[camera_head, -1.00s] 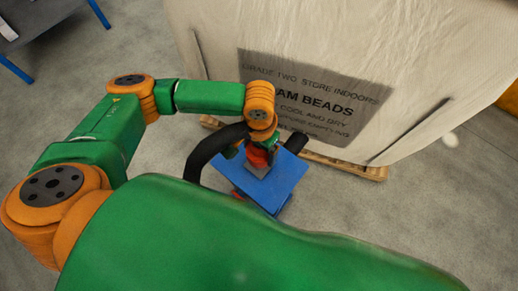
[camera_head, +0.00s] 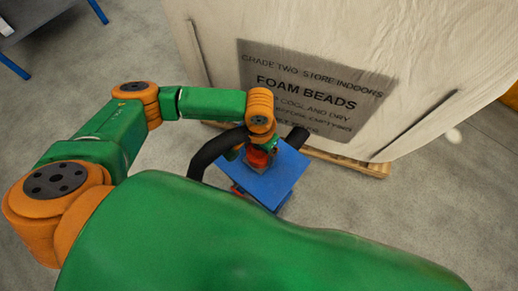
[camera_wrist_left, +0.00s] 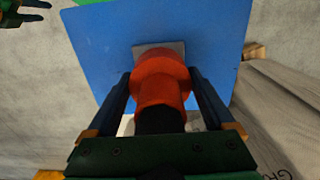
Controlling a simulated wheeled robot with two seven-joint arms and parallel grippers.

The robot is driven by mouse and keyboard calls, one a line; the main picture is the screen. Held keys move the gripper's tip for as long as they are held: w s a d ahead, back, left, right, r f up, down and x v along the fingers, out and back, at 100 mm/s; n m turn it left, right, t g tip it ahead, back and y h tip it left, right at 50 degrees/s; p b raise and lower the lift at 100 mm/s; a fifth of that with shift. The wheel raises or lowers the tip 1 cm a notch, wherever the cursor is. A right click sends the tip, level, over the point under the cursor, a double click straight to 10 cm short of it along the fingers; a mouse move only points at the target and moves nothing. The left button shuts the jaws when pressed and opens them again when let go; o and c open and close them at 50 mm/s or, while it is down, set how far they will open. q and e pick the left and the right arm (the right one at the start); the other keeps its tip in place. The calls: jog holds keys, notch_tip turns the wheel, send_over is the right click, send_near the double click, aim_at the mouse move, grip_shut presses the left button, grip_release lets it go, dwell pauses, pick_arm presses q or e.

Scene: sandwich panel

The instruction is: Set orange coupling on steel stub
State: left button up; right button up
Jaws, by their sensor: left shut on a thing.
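My left gripper (camera_head: 258,154) is shut on the orange-red coupling (camera_wrist_left: 162,78), with one dark finger on each side of it. The coupling also shows in the head view (camera_head: 258,159), over the blue stand top. A black hose (camera_head: 208,150) runs from it. A grey square plate (camera_wrist_left: 178,47) shows just beyond the coupling on the blue top. The steel stub itself is hidden, and I cannot tell whether the coupling touches it. My right gripper (camera_wrist_left: 40,10) shows at the wrist view's top left corner, with its fingers apart and empty.
The blue stand (camera_head: 284,178) stands on grey concrete floor. A large white foam-bead bag (camera_head: 400,60) on a wooden pallet (camera_head: 350,165) rises close behind it. A blue-legged table (camera_head: 15,65) is at the far left. Open floor lies to the right.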

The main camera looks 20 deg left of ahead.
pick_arm(q)
jog(key=shift+f, duration=0.55)
jog(key=o, duration=1.3)
jog(key=shift+c, duration=0.2)
